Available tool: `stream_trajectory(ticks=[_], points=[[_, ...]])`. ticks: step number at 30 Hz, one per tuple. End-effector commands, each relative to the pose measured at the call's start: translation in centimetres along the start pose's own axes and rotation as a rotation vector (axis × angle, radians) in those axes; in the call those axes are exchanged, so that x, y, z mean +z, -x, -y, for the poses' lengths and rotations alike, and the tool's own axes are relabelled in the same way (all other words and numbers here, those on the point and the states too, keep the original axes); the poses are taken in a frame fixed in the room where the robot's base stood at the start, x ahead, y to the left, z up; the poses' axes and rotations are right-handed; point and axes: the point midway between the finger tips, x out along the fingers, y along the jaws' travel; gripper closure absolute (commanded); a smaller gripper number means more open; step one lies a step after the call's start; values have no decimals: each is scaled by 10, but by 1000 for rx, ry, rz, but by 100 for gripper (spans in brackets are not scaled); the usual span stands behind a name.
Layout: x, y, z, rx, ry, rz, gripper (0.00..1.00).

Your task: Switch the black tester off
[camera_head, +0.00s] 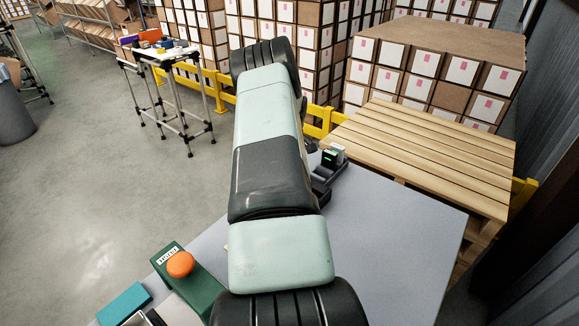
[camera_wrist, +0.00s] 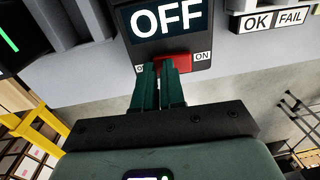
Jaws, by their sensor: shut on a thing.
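In the wrist view the black tester (camera_wrist: 203,25) has a display (camera_wrist: 165,20) reading "OFF". Below the display is a red switch (camera_wrist: 184,59), with an "ON" label to its right and a partly covered label to its left. My gripper (camera_wrist: 171,68) has its dark green fingers close together at the switch and is shut on it. The fingers hide part of the switch, so its exact position is hard to tell. In the head view my arm covers the gripper and most of this area.
A green box with an orange button (camera_head: 180,264) and a teal block (camera_head: 123,304) are at the table's near left. A small dark device with a green light (camera_head: 333,156) stands at the far edge. The grey table (camera_head: 400,235) is clear on the right; a wooden pallet (camera_head: 430,150) lies beyond.

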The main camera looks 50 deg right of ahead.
Motion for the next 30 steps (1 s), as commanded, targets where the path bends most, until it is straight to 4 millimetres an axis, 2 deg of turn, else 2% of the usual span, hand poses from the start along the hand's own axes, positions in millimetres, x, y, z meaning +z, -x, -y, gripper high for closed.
stream_trajectory(ticks=[1,13,17,20,24,30], points=[[-1,-11,7,-11,0,2,100],[-1,-11,24,-17,1,5,100],[-2,-2,22,-14,2,3,100],[-2,16,17,-1,0,-2,100],[-2,50,9,20,0,-10,100],[-1,98,8,23,-2,-9,100]])
